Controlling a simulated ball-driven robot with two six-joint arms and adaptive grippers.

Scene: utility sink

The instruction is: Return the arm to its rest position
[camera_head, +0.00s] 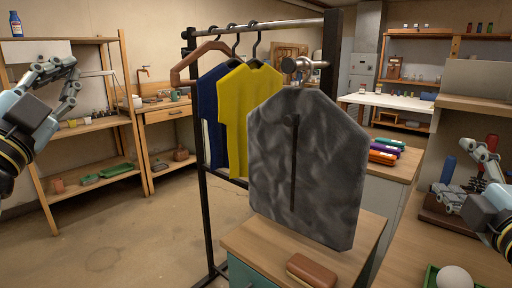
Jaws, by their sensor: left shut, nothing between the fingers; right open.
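My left gripper (70,86) is raised at the left edge, in front of the wooden shelf unit. It is shut and empty, and apart from everything around it. My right gripper (460,170) is at the right edge, above the workbench. It is open, with part of its arm cut off by the frame edge. No object shows between its fingers.
A black rack (203,200) bears a yellow shirt (245,115), a blue shirt (207,110) and a wooden hanger (185,70). A grey garment (310,165) stands over a cabinet with a brown brush (312,270). A white ball (454,278) lies lower right. Floor at left is clear.

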